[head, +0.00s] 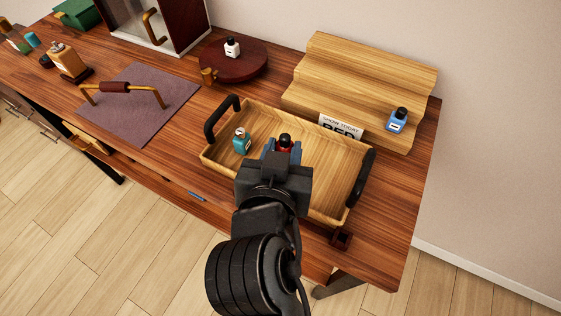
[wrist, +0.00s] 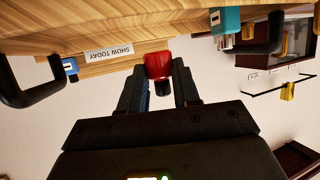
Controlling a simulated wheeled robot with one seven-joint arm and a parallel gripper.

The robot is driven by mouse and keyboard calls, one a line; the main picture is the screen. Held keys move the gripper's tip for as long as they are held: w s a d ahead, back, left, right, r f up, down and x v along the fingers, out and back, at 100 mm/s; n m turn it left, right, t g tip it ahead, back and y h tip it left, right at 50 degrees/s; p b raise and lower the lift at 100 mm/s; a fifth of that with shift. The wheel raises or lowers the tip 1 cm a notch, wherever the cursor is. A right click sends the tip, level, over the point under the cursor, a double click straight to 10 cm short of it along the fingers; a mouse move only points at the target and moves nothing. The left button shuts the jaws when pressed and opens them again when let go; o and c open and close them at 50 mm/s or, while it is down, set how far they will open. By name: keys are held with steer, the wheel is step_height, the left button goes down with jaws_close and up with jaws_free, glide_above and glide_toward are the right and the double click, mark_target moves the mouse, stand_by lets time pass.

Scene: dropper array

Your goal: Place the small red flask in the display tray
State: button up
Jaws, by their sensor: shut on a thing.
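The small red flask (head: 285,142) has a black cap and is between the fingers of my gripper (head: 282,152), over the middle of the wooden display tray (head: 323,209). The wrist view shows the red flask (wrist: 158,66) gripped between the two dark fingers (wrist: 159,88), its cap toward the camera's lower side. Its base is at or close to the tray floor; I cannot tell whether it touches. A teal flask (head: 241,140) stands in the tray's left part and also shows in the wrist view (wrist: 226,20).
The tray has black handles (head: 222,117) at both ends. Behind it are a card (head: 340,127) reading "SHOW TODAY RED" and a stepped wooden stand (head: 350,75) with a blue flask (head: 397,120). A white flask (head: 232,47) stands on a round dark board (head: 240,68). The tray's right half is clear.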

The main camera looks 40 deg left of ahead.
steer(key=shift+a+f, duration=0.25)
steer(key=shift+f, duration=1.95)
steer(key=shift+f, duration=0.2)
steer(key=o, duration=1)
steer(key=shift+r, duration=0.1)
steer(key=shift+o, duration=0.2)
steer(key=shift+r, duration=0.15)
steer(key=v, duration=1.2)
steer(key=shift+b, duration=0.4)
